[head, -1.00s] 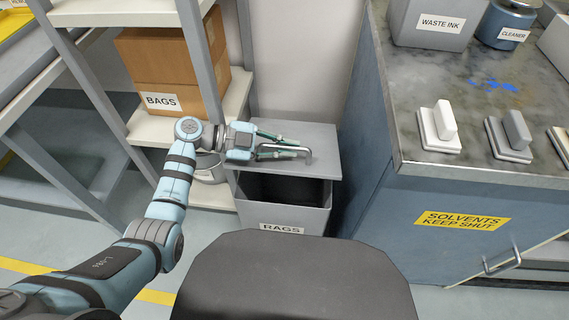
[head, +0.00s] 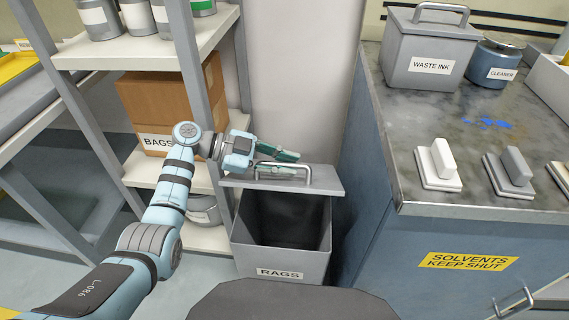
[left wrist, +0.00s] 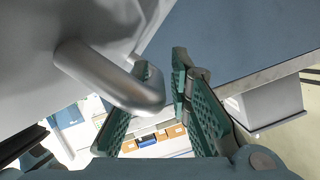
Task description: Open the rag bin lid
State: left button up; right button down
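The grey rag bin (head: 282,270), labelled RAGS, stands on the floor between the shelf and the blue cabinet. Its dark inside shows through a wide gap below the lid. The grey lid (head: 325,183) is up off the front of the bin, with a metal bar handle (head: 307,174). My left gripper (head: 291,164) is at this handle with its green fingers apart. In the left wrist view the handle (left wrist: 108,78) crosses in front of one finger, and its bend lies near the gap between the fingers (left wrist: 166,72). A firm grip does not show. My right gripper is out of view.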

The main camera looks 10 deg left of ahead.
pick_arm(q)
jog(key=shift+o, duration=0.7)
jog(key=v, duration=1.2)
